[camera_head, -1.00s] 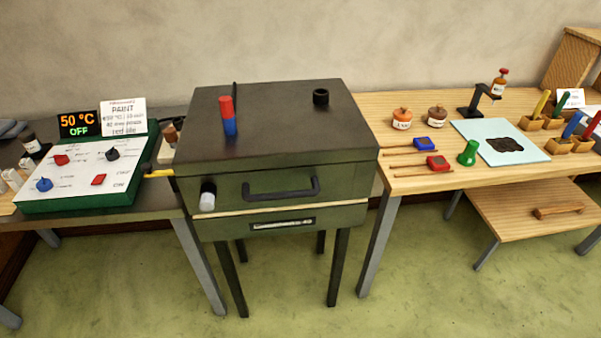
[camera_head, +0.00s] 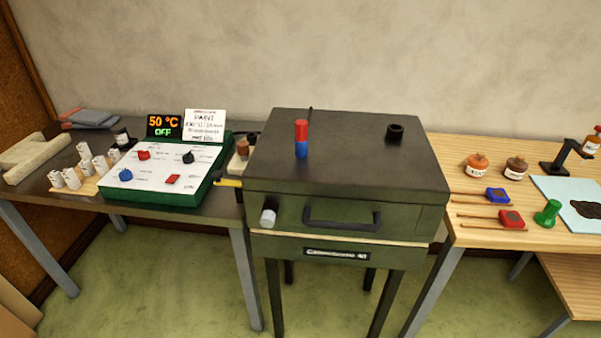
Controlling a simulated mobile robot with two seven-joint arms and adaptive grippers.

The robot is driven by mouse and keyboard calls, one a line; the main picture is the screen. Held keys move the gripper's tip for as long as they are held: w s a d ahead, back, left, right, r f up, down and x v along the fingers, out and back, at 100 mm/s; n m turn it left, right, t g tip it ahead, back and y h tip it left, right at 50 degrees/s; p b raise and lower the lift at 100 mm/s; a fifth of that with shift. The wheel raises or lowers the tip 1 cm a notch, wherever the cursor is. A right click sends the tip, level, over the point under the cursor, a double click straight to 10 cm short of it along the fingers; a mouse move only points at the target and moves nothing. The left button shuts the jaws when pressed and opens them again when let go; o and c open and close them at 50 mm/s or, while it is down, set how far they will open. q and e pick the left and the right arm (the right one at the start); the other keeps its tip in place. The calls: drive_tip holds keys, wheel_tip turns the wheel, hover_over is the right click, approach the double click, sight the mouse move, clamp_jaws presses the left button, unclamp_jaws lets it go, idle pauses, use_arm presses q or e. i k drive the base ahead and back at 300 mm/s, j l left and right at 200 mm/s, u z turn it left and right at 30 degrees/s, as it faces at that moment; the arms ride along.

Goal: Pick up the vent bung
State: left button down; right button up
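The dark green kiln (camera_head: 345,215) stands on legs between two tables, its lid down. On its top are a short black hollow-looking cylinder (camera_head: 395,134) at the right and an upright red-and-blue peg (camera_head: 302,140) at the left. I cannot tell for sure which of these is the vent bung. Neither of my grippers is in view.
A green control box (camera_head: 160,175) with a display reading 50 °C OFF (camera_head: 164,126) stands on the left table. The right table holds jars (camera_head: 477,166), red and blue blocks (camera_head: 498,195) and a green knob-like piece (camera_head: 548,212). The kiln's front handle (camera_head: 342,218) sticks out.

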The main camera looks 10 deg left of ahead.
sight(243, 145)
drive_tip(key=j+z, duration=0.35)
drive_tip(key=i+j+z, duration=0.1)
drive_tip(key=j+z, duration=0.5)
drive_tip(key=z, duration=0.15)
